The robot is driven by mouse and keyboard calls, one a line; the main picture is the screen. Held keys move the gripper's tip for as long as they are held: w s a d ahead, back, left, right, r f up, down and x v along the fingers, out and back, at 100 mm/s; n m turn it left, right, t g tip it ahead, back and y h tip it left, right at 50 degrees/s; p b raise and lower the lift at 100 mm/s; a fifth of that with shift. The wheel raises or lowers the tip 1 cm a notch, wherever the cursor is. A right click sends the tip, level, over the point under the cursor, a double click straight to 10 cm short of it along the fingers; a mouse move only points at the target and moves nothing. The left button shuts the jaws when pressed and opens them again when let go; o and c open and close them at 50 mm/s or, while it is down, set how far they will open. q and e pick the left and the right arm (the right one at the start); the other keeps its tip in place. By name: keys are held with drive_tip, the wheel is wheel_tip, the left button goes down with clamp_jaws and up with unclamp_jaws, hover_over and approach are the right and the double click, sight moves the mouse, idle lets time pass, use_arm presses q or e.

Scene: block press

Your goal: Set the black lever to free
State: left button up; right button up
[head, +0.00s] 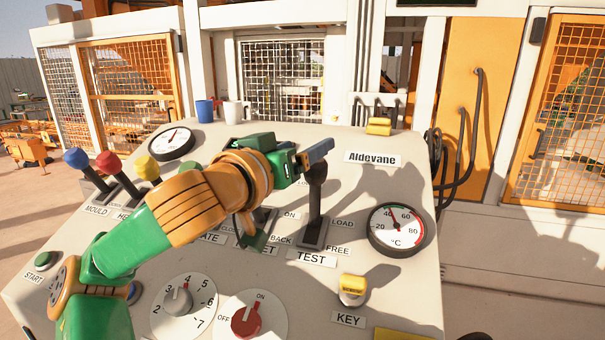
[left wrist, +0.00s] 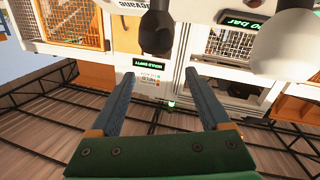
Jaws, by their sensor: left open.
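The black lever (head: 316,192) stands up from a slot in the sloping console, behind the label TEST (head: 311,258). The label LOAD (head: 342,223) is by the slot's far end and FREE (head: 338,249) by its near end. My left gripper (head: 320,151) is open at the top of the lever, its fingers close to the knob and overlapping it in the head view. In the left wrist view a black knob (left wrist: 155,32) shows beyond the open fingertips (left wrist: 160,74), with nothing between the fingers. Contact cannot be told. My right gripper is not in view.
My left arm covers the console's middle and hides parts of other controls. Blue, red and yellow levers (head: 147,168) stand at left. A temperature gauge (head: 396,228) and a yellow KEY switch (head: 352,289) are at right. A pale knob (left wrist: 282,48) is near the black one.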

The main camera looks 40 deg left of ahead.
sight(313, 177)
use_arm(q)
drive_tip(key=f+b, duration=0.1)
drive_tip(key=d+f+b, duration=0.1)
drive_tip(key=f+b, duration=0.2)
drive_tip(key=f, duration=0.1)
drive_tip(key=shift+s+d, duration=0.2)
drive_tip(key=shift+d, duration=0.1)
drive_tip(key=p+x, duration=0.1)
drive_tip(key=x, duration=0.1)
drive_tip(key=p+x, duration=0.1)
drive_tip(key=x, duration=0.1)
drive_tip(key=p+x, duration=0.1)
drive_tip(key=x, duration=0.1)
drive_tip(key=shift+w+a+r, duration=0.25)
drive_tip(key=shift+a, duration=0.15)
drive_tip(key=shift+w+f, duration=0.2)
drive_tip(key=shift+w, duration=0.25)
drive_tip(key=shift+s, duration=0.1)
drive_tip(key=shift+c, duration=0.2)
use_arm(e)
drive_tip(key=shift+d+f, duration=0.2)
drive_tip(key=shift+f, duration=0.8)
use_arm(q)
drive_tip(key=shift+a, duration=0.1)
drive_tip(key=c, duration=0.3)
clamp_jaws()
